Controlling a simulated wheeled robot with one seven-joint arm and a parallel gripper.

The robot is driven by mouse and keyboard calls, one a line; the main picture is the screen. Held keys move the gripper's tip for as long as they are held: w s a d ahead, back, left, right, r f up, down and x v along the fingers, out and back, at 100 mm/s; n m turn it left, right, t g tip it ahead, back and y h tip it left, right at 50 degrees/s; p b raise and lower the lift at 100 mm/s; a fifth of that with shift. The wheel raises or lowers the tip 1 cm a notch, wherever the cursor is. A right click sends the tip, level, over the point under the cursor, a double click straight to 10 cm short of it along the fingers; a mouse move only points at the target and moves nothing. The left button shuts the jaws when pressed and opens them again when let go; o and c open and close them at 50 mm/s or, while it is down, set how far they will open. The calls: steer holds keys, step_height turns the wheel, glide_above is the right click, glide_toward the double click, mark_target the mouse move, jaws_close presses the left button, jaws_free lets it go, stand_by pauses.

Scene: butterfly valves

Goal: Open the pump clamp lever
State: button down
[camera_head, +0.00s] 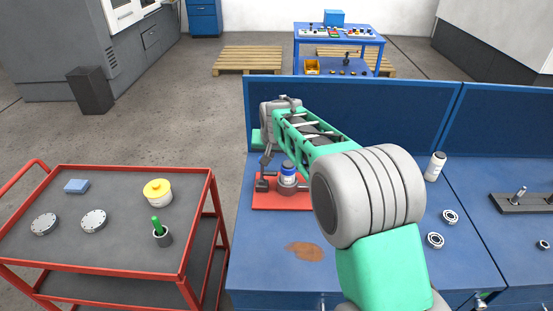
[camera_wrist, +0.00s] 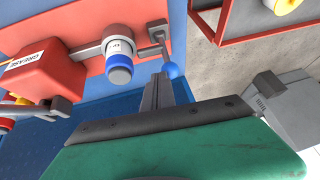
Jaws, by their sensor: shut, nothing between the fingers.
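A pump with a blue cap (camera_head: 288,168) and white band stands on a red base plate (camera_head: 290,206) on the blue bench. In the wrist view its blue cap (camera_wrist: 118,72) points toward the camera. In the head view my gripper (camera_head: 267,162) is beside the pump, and the knob cannot be made out.
A red box lettered GREASE (camera_wrist: 40,72) is left of the pump in the wrist view. A red cart (camera_head: 110,262) stands left of the bench. A white bottle (camera_head: 435,167) and bearings (camera_head: 435,240) are at right. A blue panel (camera_head: 400,120) backs the bench.

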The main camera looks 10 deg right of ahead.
steer(key=shift+w+a+b, duration=0.2)
steer(key=shift+a+b, duration=0.1)
steer(key=shift+a, duration=0.6)
steer(key=shift+w+a+b, duration=0.15)
steer(key=shift+a+b, duration=0.15)
steer(key=shift+a, duration=0.6)
steer(key=shift+w+a+b, duration=0.2)
steer(key=shift+a+b, duration=0.1)
steer(key=shift+a, duration=0.6)
steer(key=s+a+r+p, duration=0.2)
steer(key=s+r+p, duration=0.1)
steer(key=r, duration=0.5)
steer(key=shift+s+a+r+h+p, duration=0.3)
steer(key=shift+s+a+p, duration=0.1)
steer(key=shift+s, duration=0.25)
